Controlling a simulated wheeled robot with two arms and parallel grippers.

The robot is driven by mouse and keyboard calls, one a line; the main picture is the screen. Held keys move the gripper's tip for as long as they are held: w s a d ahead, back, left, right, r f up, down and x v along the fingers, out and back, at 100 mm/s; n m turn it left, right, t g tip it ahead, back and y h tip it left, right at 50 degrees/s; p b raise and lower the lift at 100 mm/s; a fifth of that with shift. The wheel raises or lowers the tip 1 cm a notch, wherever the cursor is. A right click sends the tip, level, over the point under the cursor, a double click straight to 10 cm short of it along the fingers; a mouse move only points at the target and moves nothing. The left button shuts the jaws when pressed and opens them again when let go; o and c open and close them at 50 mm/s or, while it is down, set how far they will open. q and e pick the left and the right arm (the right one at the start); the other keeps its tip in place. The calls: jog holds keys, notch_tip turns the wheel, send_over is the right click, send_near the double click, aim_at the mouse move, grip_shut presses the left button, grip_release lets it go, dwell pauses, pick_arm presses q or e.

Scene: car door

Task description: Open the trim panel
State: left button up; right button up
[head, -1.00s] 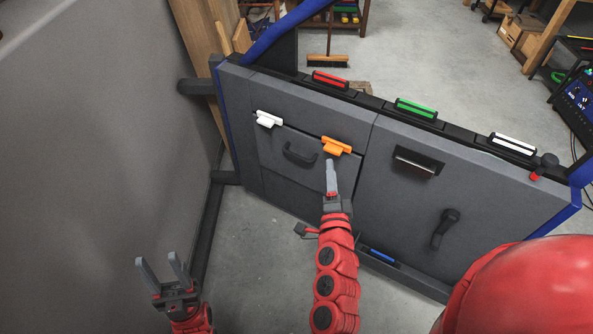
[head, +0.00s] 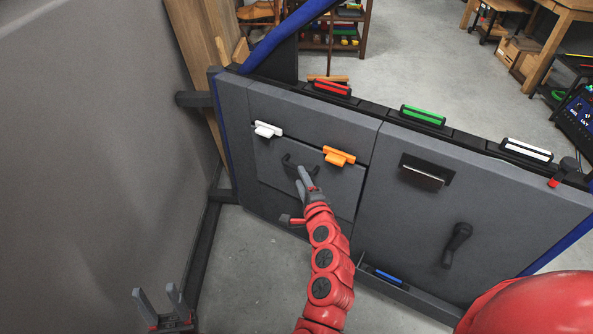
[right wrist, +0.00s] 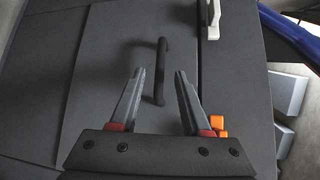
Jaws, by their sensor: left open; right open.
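The grey trim panel (head: 275,179) is at the left of the car door in the head view, with dark gaps along its top and right edges. A black pull handle (head: 286,160) is on it. A white clip (head: 268,129) and an orange clip (head: 339,156) are at its top edge. My right gripper (head: 303,172) is at the handle. In the right wrist view the handle (right wrist: 161,70) shows between its open fingers (right wrist: 158,75), not gripped; contact cannot be told. My left gripper (head: 160,293) is open and empty, low at the left, away from the door.
The door's right part (head: 415,225) has a black lever (head: 457,245) and a recessed handle (head: 423,176). Red (head: 332,88), green (head: 423,115) and white (head: 526,150) pieces line the top edge. A grey wall (head: 90,130) stands at left.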

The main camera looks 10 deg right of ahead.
jog(key=w, duration=0.5)
jog(key=shift+w+f+b, duration=0.3)
jog(key=shift+w+f, duration=0.05)
jog(key=shift+f, duration=0.05)
grip_shut()
jog(key=shift+a, duration=0.1)
dwell(1.0)
